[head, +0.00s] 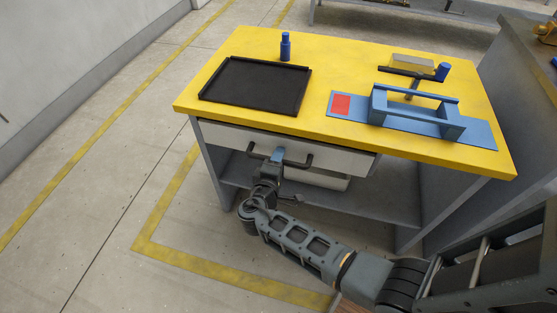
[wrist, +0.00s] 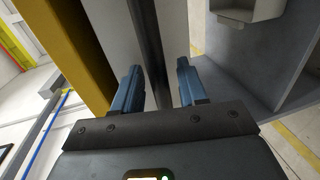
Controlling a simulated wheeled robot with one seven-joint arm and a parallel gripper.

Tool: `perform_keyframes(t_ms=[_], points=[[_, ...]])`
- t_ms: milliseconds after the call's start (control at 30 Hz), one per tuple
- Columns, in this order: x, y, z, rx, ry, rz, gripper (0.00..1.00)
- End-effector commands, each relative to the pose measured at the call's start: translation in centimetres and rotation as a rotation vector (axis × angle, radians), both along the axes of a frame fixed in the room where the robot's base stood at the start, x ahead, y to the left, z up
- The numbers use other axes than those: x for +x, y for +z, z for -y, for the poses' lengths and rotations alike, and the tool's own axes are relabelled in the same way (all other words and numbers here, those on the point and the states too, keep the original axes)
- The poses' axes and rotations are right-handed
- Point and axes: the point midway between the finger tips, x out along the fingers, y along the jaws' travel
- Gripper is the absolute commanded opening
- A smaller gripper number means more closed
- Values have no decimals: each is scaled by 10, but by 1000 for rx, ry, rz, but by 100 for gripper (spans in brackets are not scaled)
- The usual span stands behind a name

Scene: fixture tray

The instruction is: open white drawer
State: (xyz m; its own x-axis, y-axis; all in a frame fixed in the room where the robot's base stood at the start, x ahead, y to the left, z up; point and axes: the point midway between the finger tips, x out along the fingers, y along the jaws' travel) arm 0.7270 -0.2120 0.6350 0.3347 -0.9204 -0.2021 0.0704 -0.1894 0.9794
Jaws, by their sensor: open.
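The white drawer (head: 228,136) sits under the yellow tabletop in the head view. Its pale front also shows in the wrist view (wrist: 108,30). A black bar handle (head: 306,162) is on that front. My gripper (head: 279,154) is at the middle of the handle. In the wrist view, my gripper (wrist: 158,84) is open, with one blue finger on each side of the dark handle bar (wrist: 148,40). I cannot tell whether the fingers touch the bar. The drawer front looks about level with the table's edge; part of the handle is hidden behind my gripper.
A second pale drawer or box (head: 327,180) is below, right of my gripper. On the yellow table (head: 340,60) are a black tray (head: 255,85), a blue bottle (head: 285,46) and a blue fixture (head: 415,112). A grey shelf lies underneath. The floor at left is clear.

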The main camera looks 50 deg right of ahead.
Motion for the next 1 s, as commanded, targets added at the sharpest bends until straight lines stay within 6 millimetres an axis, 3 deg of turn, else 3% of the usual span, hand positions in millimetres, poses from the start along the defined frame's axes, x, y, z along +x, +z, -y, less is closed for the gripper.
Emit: perform_keyframes(t_ms=[167, 600, 1000], points=[[0, 0, 0, 0, 0, 0, 42], [0, 0, 0, 0, -1, 0, 0], [-1, 0, 0, 0, -1, -1, 0]])
